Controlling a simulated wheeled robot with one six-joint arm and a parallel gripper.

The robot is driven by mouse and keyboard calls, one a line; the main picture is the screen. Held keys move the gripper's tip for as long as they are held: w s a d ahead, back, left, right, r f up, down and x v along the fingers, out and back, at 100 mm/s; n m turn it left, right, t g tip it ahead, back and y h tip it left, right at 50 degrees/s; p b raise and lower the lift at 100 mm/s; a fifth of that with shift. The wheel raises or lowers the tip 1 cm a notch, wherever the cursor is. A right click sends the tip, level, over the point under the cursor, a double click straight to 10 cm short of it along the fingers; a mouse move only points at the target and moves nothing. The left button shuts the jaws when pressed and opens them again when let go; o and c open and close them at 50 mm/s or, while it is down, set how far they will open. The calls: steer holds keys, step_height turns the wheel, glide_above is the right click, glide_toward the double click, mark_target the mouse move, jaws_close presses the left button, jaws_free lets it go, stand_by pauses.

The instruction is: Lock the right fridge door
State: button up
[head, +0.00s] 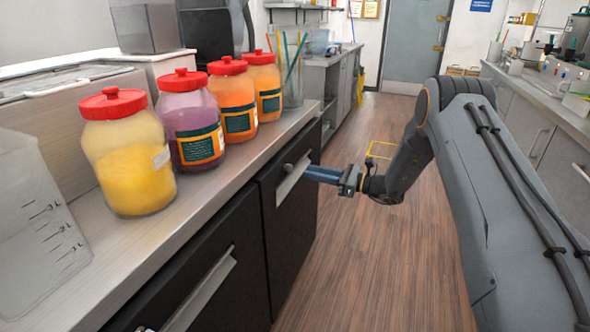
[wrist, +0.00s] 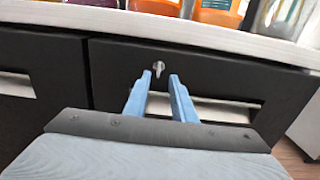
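The right fridge door (head: 288,222) is a black front under the counter and looks closed. It fills the middle of the wrist view (wrist: 115,62). Its small silver lock piece (wrist: 159,67) sits near the top edge, above the pale recessed handle (wrist: 218,112). In the head view the lock (head: 288,167) shows near the handle (head: 290,184). My gripper (head: 309,172) has blue fingers pointing at this door. In the wrist view my gripper (wrist: 161,76) is open and empty, its fingertips just below and either side of the lock. I cannot tell whether they touch the door.
The left fridge door (head: 195,290) is black with a pale handle. The counter (head: 175,225) above holds several red-lidded jars (head: 125,150), a measuring jug (head: 38,235) and a glass with straws (head: 292,65). The wooden floor (head: 370,265) beside the doors is clear.

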mark_target(289, 168)
steer(key=p+x, duration=0.1)
steer(key=x, duration=0.6)
steer(key=shift+s, duration=0.1)
jaws_close()
